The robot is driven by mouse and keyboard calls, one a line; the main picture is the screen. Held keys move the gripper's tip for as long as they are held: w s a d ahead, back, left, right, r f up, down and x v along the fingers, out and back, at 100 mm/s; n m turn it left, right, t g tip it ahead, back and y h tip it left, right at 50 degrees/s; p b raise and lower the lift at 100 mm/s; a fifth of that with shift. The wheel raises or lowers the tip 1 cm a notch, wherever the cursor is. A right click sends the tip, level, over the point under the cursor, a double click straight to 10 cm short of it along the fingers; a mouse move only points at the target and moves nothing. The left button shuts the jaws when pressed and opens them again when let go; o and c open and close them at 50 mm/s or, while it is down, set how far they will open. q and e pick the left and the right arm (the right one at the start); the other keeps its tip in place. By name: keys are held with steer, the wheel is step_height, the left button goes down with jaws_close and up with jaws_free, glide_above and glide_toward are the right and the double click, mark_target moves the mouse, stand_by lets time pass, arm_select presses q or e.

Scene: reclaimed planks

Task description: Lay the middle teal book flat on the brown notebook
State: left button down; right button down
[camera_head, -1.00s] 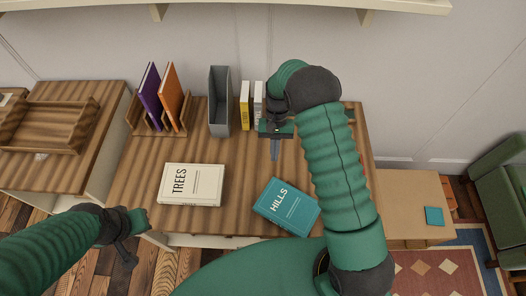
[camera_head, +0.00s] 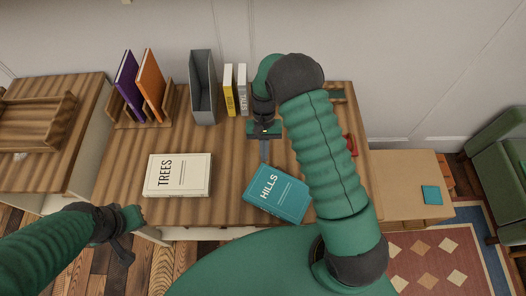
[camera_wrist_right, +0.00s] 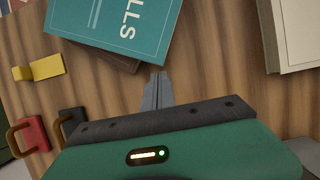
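The teal book titled HILLS (camera_head: 276,193) lies flat near the desk's front edge. It also shows in the right wrist view (camera_wrist_right: 120,25). There a brown cover, which looks like the brown notebook (camera_wrist_right: 126,64), sticks out from under it. My right gripper (camera_head: 264,150) is just behind the book, apart from it. Its two fingers (camera_wrist_right: 157,90) are together in the wrist view, with nothing between them. My left gripper (camera_head: 128,242) is at the front left, off the desk's front edge; its fingers are too unclear to read.
A cream TREES book (camera_head: 179,175) lies on the left of the desk (camera_head: 225,155). A grey file holder (camera_head: 203,88), upright yellow (camera_head: 229,90) and white books, and a wooden rack (camera_head: 130,118) stand behind.

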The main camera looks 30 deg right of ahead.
steer(key=shift+s+a+r, duration=0.1)
steer(key=shift+s+a, duration=0.1)
steer(key=shift+a, duration=0.25)
steer(key=shift+s+a+r, duration=0.1)
steer(key=shift+s+a, duration=0.05)
steer(key=shift+a, duration=0.3)
steer(key=w+d, duration=0.2)
steer(key=shift+w+d+f, duration=0.1)
steer(key=shift+w+f, duration=0.1)
steer(key=shift+w, duration=0.1)
steer(key=shift+w+d+b, duration=0.2)
steer(key=shift+w+b, duration=0.1)
steer(key=shift+w+r, duration=0.1)
steer(key=shift+w, duration=0.1)
steer(key=shift+a, duration=0.15)
steer(key=shift+a, duration=0.1)
